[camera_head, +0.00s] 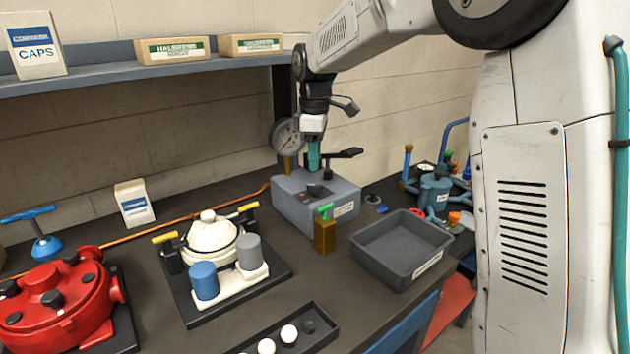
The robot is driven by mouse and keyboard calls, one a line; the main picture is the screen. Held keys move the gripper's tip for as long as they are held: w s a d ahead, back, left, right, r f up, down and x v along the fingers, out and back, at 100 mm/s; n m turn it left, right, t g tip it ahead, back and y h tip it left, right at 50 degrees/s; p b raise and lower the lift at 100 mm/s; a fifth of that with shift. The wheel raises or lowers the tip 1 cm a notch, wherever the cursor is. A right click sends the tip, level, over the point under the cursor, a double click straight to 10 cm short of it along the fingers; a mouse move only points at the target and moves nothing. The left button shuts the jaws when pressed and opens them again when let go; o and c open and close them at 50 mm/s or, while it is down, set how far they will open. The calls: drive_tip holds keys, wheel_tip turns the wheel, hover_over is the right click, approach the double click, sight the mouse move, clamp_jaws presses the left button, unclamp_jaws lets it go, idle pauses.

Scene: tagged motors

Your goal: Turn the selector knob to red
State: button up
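My gripper (314,156) reaches down from the upper right, its teal fingers pointing at the top of a grey box (345,208) on the bench. The fingers look close together, but I cannot tell whether they are open or shut. A small dark knob (314,190) sits on top of the grey box, just below the fingers, and looks like the selector knob. A small gap seems to lie between fingertips and knob. The colour marks around the knob and its pointer direction are too small to read.
A pressure gauge (287,137) and a black lever (343,154) stand close to the gripper. In front are a brass block with a green handle (325,232) and an empty grey bin (391,264). A white motor (211,239) and a red motor (56,306) stand left.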

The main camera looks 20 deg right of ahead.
sight(315, 185)
wheel_tip(315, 185, down, 7)
drive_tip(key=shift+r, duration=0.15)
clamp_jaws()
